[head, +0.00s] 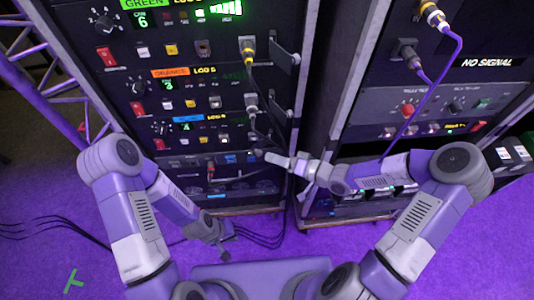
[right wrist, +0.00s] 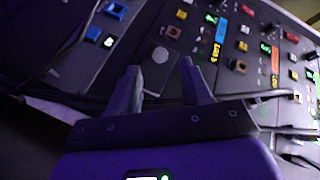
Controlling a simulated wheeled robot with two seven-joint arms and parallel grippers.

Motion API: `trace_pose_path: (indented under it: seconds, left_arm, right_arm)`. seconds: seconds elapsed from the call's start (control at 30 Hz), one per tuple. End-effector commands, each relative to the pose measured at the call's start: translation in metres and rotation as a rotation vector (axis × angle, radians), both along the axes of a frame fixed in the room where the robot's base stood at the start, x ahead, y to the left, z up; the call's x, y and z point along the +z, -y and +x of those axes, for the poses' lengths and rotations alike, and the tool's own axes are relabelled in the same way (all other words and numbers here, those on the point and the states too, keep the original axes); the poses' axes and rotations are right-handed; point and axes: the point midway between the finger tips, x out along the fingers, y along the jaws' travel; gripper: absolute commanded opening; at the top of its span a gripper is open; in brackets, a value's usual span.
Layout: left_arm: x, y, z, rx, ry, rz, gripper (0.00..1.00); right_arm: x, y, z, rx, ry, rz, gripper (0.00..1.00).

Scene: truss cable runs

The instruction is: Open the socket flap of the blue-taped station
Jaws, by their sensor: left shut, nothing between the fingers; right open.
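The blue-taped station is the third row of the left rack; its blue tape (head: 187,118) shows in the head view and the tape strip (right wrist: 222,32) in the right wrist view. A dark square flap (right wrist: 160,65) with a grey round spot appears to lie flat against the panel in that row. My right gripper (head: 262,155) is open in front of the rack near the row's right end; in the right wrist view its fingers (right wrist: 160,82) stand on either side of the flap, contact unclear. The arm hides this flap in the head view. My left gripper (head: 222,243) is shut and empty, low before the rack.
The orange-taped station (head: 170,72) and green-taped station (head: 145,3) sit above, with plugs in their sockets and flaps (head: 285,55) standing out at the right. A second rack (head: 440,75) with hanging purple cable stands to the right. Black cables lie on the floor.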

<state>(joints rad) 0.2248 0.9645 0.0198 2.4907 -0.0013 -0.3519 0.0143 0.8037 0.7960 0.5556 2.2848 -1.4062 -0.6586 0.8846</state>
Motion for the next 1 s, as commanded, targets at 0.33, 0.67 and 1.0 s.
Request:
trace_pose_path:
  seconds: [0.33,0.67,1.0]
  left_arm:
    - [0.008,0.000,0.000,0.000,0.000,0.000,0.00]
    - [0.008,0.000,0.000,0.000,0.000,0.000,0.00]
    - [0.008,0.000,0.000,0.000,0.000,0.000,0.00]
  right_arm:
    - [0.005,0.021,-0.014,0.001,0.000,0.000,0.48]
    - [-0.001,0.018,-0.014,-0.009,-0.021,-0.009,0.48]
    - [-0.096,-0.004,-0.048,-0.097,-0.329,-0.244,0.48]
